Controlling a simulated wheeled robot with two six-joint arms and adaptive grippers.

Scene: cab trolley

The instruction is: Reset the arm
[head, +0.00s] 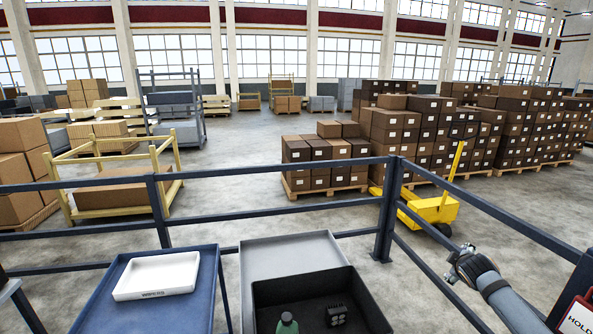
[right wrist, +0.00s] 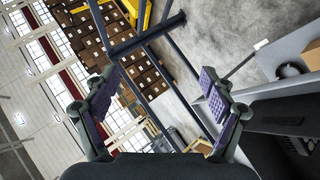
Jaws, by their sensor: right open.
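My right arm reaches in from the lower right of the head view, with its gripper (head: 463,264) out by the railing on the right. In the right wrist view the same gripper (right wrist: 158,88) has its two purple-padded fingers wide apart with nothing between them. Beyond the fingers that view shows railing bars, stacked boxes and windows, tilted. My left gripper is in neither view.
A blue metal railing (head: 388,205) runs across the front and down the right side. A blue table (head: 190,312) carries a white tray (head: 157,275). Beside it, a dark bin (head: 350,284) holds a green-topped bottle (head: 287,324) and a small black item (head: 336,314).

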